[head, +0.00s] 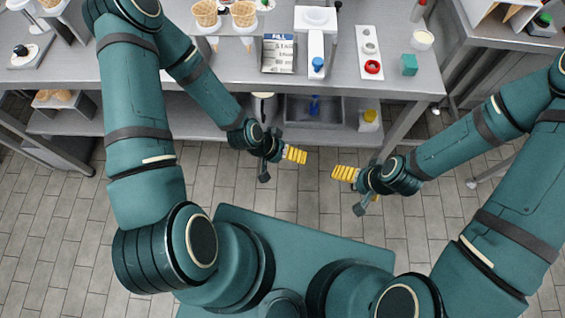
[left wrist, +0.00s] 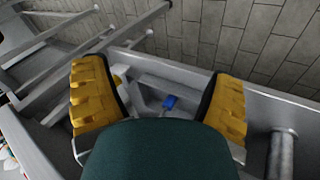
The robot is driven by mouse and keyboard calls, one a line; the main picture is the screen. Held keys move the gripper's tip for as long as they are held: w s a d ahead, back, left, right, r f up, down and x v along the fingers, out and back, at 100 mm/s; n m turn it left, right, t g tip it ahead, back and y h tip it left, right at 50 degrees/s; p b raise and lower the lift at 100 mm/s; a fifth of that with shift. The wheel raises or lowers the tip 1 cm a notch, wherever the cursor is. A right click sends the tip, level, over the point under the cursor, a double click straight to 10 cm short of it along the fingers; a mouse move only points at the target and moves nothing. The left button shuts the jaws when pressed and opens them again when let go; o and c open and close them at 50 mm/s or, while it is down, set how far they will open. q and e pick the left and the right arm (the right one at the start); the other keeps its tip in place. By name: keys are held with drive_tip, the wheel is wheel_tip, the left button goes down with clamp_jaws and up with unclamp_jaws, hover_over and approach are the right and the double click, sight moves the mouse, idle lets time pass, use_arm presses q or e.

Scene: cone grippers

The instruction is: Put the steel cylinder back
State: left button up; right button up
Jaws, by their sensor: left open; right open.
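I cannot pick out the steel cylinder with certainty. A small grey round piece (head: 369,47) sits on a white board (head: 362,70) on the table, above a red ring (head: 373,67). A pale round vessel (head: 263,108) on the lower shelf is partly hidden by the table edge. My left gripper (head: 295,155) is open and empty in front of the table; its yellow fingers stand apart in the left wrist view (left wrist: 160,100). My right gripper (head: 345,173) is open and empty to its right, over the floor.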

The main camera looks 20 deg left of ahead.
use_arm(q)
drive_tip(key=shift+s+a+r+n+g+y, duration=0.15)
drive_tip(key=shift+s+r+n+y, duration=0.2)
drive_tip(key=shift+s+r, duration=0.3)
drive_tip(key=shift+s+d+r+n+g+y, duration=0.1)
drive_tip(key=shift+s+r+n+g+y, duration=0.25)
drive_tip(key=shift+s, duration=0.35)
drive_tip(key=shift+s+a+r+n+y, duration=0.1)
drive_tip(key=shift+s+r+n+y, duration=0.1)
drive_tip(key=shift+s+r+y, duration=0.35)
drive_tip(key=shift+s, duration=0.15)
